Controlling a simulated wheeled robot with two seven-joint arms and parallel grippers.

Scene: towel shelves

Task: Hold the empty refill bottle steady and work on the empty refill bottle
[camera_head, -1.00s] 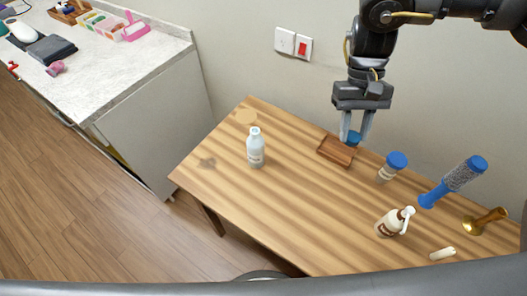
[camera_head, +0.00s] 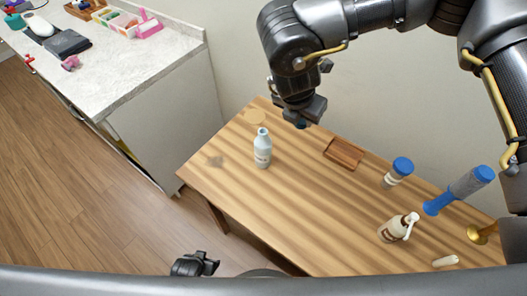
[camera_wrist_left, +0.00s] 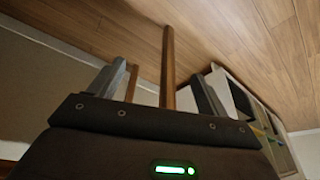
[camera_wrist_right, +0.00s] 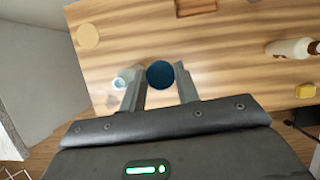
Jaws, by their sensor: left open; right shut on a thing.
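The refill bottle (camera_head: 262,152), pale with a light label, stands upright on the wooden table, left of centre. It also shows in the right wrist view (camera_wrist_right: 122,82), beyond the fingers. My right gripper (camera_head: 301,122) is above the table, up and right of the bottle in the head view, and apart from it. It is shut on a round dark blue cap (camera_wrist_right: 160,74), which hides part of the view between the fingertips. My left gripper (camera_head: 205,263) is low, off the table's front edge. It is open and empty in the left wrist view (camera_wrist_left: 160,85).
On the table (camera_head: 300,200) are a brown tray (camera_head: 344,153), a blue-topped jar (camera_head: 399,172), a pump bottle (camera_head: 395,228), a blue brush (camera_head: 460,190) and a brass piece (camera_head: 483,233). A counter (camera_head: 110,60) stands left. Table around the bottle is clear.

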